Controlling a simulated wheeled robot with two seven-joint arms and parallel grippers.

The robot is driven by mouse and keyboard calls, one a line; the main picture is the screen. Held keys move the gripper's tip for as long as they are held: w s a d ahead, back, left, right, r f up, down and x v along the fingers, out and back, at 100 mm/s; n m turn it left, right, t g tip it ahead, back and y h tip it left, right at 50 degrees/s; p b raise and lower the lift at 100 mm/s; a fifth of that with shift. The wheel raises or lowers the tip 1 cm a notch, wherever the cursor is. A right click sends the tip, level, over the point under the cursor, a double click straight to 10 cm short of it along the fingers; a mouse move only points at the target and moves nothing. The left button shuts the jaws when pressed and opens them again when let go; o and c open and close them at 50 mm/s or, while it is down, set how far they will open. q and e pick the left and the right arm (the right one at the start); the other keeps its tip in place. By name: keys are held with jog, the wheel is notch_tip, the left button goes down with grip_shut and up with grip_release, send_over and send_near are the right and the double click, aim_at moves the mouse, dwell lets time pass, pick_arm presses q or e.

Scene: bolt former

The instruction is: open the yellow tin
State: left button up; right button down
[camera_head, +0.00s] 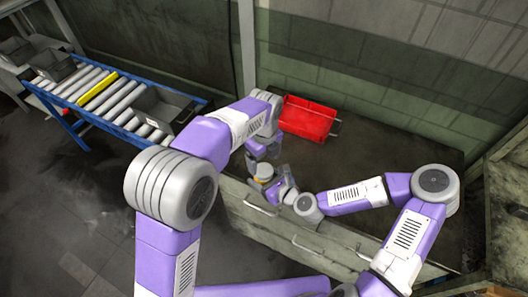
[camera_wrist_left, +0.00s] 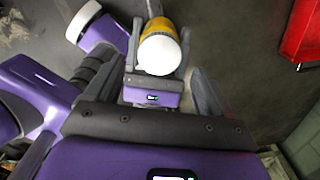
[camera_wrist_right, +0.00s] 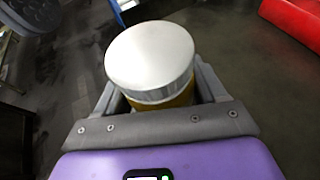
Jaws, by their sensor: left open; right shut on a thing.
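The yellow tin (camera_wrist_right: 178,97) with its pale round lid (camera_wrist_right: 150,58) fills the middle of the right wrist view. My right gripper (camera_wrist_right: 160,95) is shut on the tin's yellow body, one finger on each side, with the lid clear of the fingers. The left wrist view shows the lid (camera_wrist_left: 160,54) and part of the yellow body (camera_wrist_left: 157,25) between my right gripper's fingers. My left gripper (camera_wrist_left: 165,75) is open, its fingers apart and no object held, facing the lid end. In the head view the tin (camera_head: 264,171) is small and partly hidden by both grippers (camera_head: 262,152).
A red bin (camera_head: 308,118) sits on the dark worktop behind the grippers. Drawers with handles (camera_head: 308,246) run along its front. A blue-framed roller conveyor (camera_head: 100,92) carrying grey bins (camera_head: 160,108) stands at the left.

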aim_at(264, 170)
pick_arm(q)
jog(key=shift+f, duration=2.2)
jog(key=c, duration=1.1)
jog(key=n, duration=0.6)
jog(key=shift+n, duration=0.4)
jog(key=shift+r, duration=0.1)
jog(key=o, duration=1.2)
